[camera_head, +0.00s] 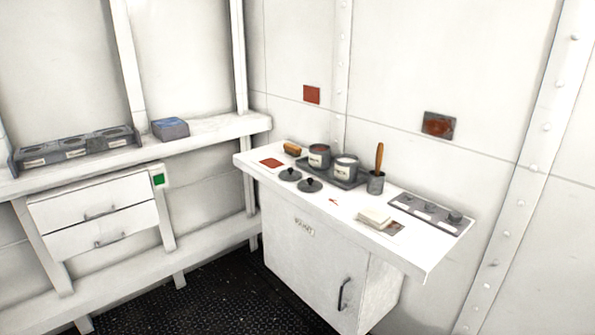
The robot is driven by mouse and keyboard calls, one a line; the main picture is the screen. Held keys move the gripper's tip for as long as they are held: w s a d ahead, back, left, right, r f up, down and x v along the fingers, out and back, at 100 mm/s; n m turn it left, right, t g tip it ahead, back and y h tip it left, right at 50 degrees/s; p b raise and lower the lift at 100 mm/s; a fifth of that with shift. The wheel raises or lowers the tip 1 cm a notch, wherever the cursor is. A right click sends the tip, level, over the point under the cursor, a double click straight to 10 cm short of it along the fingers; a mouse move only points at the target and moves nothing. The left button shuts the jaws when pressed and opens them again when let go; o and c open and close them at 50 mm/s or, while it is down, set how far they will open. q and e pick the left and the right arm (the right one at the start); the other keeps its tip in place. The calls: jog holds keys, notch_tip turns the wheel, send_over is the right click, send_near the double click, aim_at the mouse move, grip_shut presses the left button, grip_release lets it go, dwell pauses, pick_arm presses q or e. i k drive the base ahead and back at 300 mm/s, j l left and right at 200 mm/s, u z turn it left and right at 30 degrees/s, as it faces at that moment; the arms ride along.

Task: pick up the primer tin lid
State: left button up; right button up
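Two dark round lids with knobs lie on the white cabinet top (262,173): a left lid (290,175) and a right lid (310,186). I cannot tell which is the primer tin lid. Behind them two open grey tins stand side by side on a dark tray (328,178). The left tin (319,158) looks reddish inside and the right tin (346,170) looks pale inside. Their labels are too small to read. Neither of my grippers is in view.
A dark pot (376,184) with a brown-handled tool stands right of the tray. A brush-like block (292,149), a pale stack (375,216) and a dark panel (428,212) are also on the top. Dark floor (220,305) is clear in front.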

aim_at(290, 175)
jog(key=i+j+z, duration=0.1)
jog(key=i+j, duration=0.85)
